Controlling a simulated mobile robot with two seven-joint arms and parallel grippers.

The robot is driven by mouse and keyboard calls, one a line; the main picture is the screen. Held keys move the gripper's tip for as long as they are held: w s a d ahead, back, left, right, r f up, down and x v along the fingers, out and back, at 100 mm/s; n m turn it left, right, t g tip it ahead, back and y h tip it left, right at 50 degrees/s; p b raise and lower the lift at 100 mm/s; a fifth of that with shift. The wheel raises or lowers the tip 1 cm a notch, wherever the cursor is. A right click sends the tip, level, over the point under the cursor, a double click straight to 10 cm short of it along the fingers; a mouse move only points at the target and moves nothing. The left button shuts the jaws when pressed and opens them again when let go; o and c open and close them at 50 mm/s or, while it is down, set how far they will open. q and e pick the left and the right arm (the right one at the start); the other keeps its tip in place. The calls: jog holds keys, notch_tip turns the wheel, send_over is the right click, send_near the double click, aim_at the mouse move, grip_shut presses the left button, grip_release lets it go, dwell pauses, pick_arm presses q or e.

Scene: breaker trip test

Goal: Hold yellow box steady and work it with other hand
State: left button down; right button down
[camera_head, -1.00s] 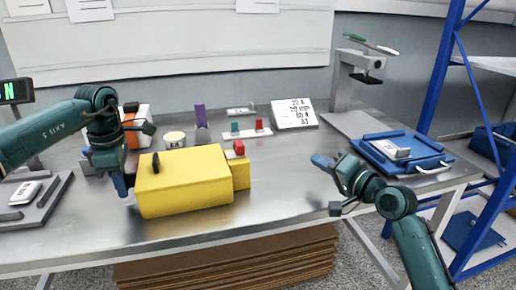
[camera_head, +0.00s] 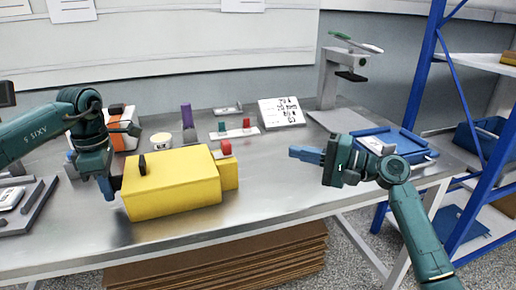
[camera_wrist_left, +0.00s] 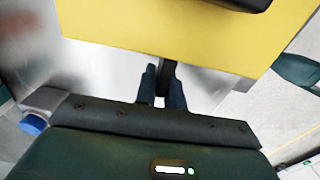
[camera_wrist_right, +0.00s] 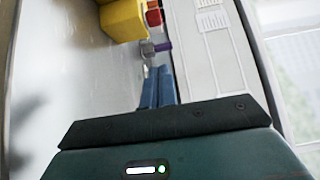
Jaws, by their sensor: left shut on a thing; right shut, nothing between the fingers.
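The yellow box (camera_head: 172,184) sits on the metal table, with a black knob (camera_head: 142,164) on top and a red button (camera_head: 226,147) on the smaller yellow block at its right end. My left gripper (camera_head: 109,187) is at the box's left side. In the left wrist view its fingers (camera_wrist_left: 163,78) are shut on a dark bar (camera_wrist_left: 168,72) at the edge of the yellow box (camera_wrist_left: 190,25). My right gripper (camera_head: 293,153) is shut and empty above the table, right of the box and apart from it.
Behind the box stand a purple post (camera_head: 187,117), a white strip with green and red blocks (camera_head: 234,134) and a sloped display (camera_head: 281,111). A blue tray (camera_head: 425,155) lies at the right. The table between box and right gripper is clear.

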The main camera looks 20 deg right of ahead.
aim_at(231, 149)
jog(key=x, duration=0.4)
jog(key=s+a+x, duration=0.1)
jog(key=x, duration=0.7)
jog(key=shift+s+a, duration=0.25)
jog(key=shift+s, duration=0.05)
jog(key=shift+a, duration=0.45)
jog(key=shift+s+a, duration=0.1)
jog(key=shift+a, duration=1.35)
pick_arm(q)
jog(key=shift+d, duration=0.1)
